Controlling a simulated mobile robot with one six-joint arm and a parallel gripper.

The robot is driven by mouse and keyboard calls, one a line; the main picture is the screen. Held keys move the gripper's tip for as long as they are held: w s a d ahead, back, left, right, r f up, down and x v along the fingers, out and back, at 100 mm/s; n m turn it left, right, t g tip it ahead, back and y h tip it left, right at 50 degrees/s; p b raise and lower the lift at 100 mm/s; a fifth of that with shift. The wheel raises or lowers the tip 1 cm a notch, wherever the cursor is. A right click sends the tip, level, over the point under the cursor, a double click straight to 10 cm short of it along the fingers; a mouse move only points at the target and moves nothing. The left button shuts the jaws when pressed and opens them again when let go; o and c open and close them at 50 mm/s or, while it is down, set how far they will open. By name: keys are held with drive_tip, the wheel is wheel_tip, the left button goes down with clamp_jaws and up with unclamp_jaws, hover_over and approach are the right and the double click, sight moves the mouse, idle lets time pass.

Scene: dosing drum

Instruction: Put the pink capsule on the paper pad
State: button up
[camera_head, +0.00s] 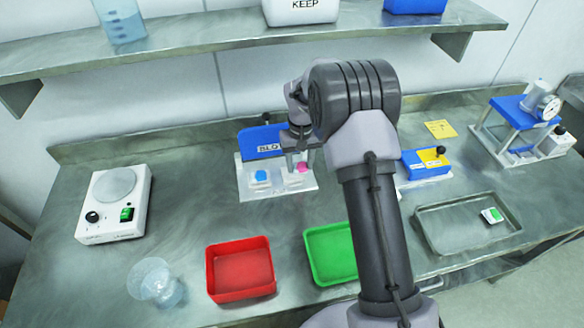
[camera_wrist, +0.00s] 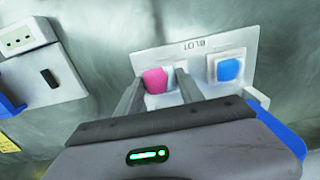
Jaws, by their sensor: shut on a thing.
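The pink capsule (camera_wrist: 155,80) is between the fingers of my gripper (camera_wrist: 157,88) in the wrist view, which is shut on it. The capsule also shows in the head view (camera_head: 302,168), at the right side of a white stand marked BLOT (camera_wrist: 195,50). A white pad (camera_wrist: 165,99) shows just below the capsule; I cannot tell whether they touch. A blue capsule (camera_wrist: 229,69) sits on another white pad beside it, apart from my gripper. My arm hides part of the stand in the head view.
A red tray (camera_head: 240,285) and a green tray (camera_head: 330,262) stand at the front. A white scale (camera_head: 115,205) and a clear beaker (camera_head: 157,283) are at the left. A blue-and-white device (camera_head: 427,163) and a metal tray (camera_head: 465,240) are at the right.

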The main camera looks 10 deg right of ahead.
drive_tip(key=shift+w+a+f, duration=0.1)
drive_tip(key=shift+w+a, duration=0.25)
drive_tip(key=shift+w, duration=0.25)
drive_tip(key=shift+w+a+f, duration=0.1)
drive_tip(key=shift+w+a, duration=0.2)
drive_tip(key=shift+w, duration=0.25)
drive_tip(key=f, duration=0.1)
drive_tip(key=f+b, duration=0.1)
drive_tip(key=f, duration=0.1)
drive_tip(key=shift+w+a+f+b, duration=0.1)
drive_tip(key=shift+w+f+b, duration=0.1)
drive_tip(key=shift+f+b, duration=0.1)
drive_tip(key=shift+r, duration=0.2)
drive_tip(key=shift+f, duration=0.1)
drive_tip(key=o, duration=1.3)
drive_tip(key=shift+f, duration=0.1)
